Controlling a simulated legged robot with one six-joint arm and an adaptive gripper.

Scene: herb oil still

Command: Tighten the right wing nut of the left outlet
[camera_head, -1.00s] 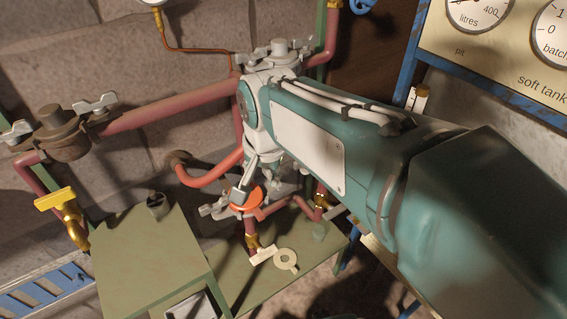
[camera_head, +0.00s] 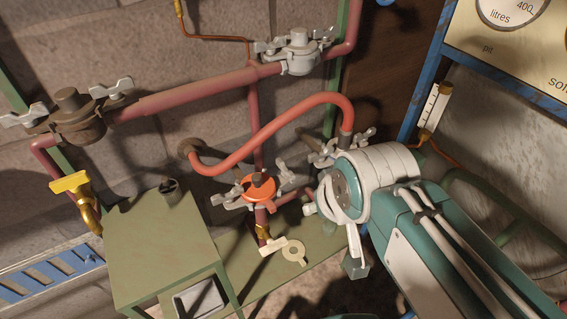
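An orange clamp (camera_head: 262,190) joins the red pipe low in the middle, with a left wing nut (camera_head: 228,197) and a right wing nut (camera_head: 288,179) on its sides. A dark brown clamp (camera_head: 76,121) on the far left pipe also has a wing nut on each side; its right wing nut (camera_head: 112,89) is uncovered. I cannot tell for sure which clamp is the left outlet. My gripper (camera_head: 336,240) is to the right of the orange clamp, apart from its right wing nut. One grey finger hangs down; the other is unclear, so its opening cannot be read.
A grey clamp (camera_head: 322,149) with wing nuts sits just behind my wrist, under the orange hose (camera_head: 262,128). Another grey clamp (camera_head: 300,52) is above. A sight gauge (camera_head: 434,107) is at right.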

